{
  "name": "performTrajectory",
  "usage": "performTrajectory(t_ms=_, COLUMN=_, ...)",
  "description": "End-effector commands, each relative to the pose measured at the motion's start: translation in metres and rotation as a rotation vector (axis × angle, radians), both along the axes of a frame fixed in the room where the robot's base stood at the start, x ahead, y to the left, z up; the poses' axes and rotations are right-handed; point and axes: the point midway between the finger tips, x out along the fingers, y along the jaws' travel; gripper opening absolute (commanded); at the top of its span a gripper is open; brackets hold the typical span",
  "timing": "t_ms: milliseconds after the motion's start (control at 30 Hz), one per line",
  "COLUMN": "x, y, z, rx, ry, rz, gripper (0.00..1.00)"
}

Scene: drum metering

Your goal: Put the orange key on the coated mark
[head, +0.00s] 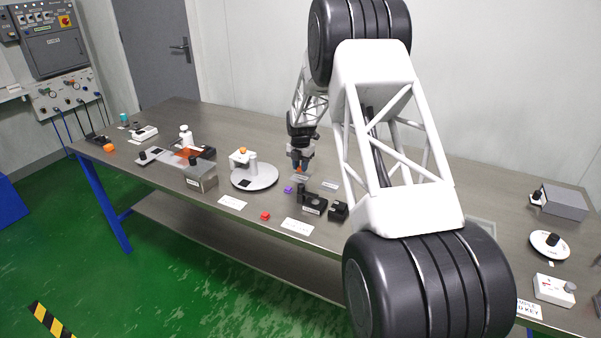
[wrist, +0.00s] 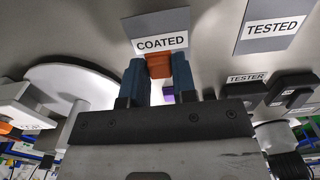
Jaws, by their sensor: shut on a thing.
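My gripper (wrist: 157,72) has its blue fingers shut on the orange key (wrist: 159,67), a small orange block between the fingertips. In the head view my gripper (head: 300,162) points down over the middle of the bench, just above the coated mark (head: 300,178). The key is mostly hidden by the fingers in the head view.
The tested mark (head: 330,186) lies to the right of the coated one. A round white-based device (head: 254,177) is close on the left.

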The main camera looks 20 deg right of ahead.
Motion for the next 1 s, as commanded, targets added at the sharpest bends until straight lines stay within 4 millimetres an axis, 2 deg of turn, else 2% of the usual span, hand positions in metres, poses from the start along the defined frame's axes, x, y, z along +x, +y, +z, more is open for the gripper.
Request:
performTrajectory(t_ms=200, x=0.0, y=0.0, z=-0.024, rx=0.0, ry=0.001, rz=0.0, gripper=0.01)
performTrajectory(t_ms=300, x=0.0, y=0.0, z=-0.03, rx=0.0, ry=0.001, rz=0.0, gripper=0.01)
performTrajectory(t_ms=767, x=0.0, y=0.0, z=-0.034, rx=0.001, ry=0.001, rz=0.0, gripper=0.01)
performTrajectory(t_ms=800, x=0.0, y=0.0, z=-0.033, rx=0.0, ry=0.0, rz=0.0, gripper=0.32)
performTrajectory(t_ms=933, x=0.0, y=0.0, z=-0.033, rx=0.0, ry=0.0, rz=0.0, gripper=0.51)
performTrajectory(t_ms=1000, x=0.0, y=0.0, z=-0.033, rx=0.0, ry=0.0, rz=0.0, gripper=0.51)
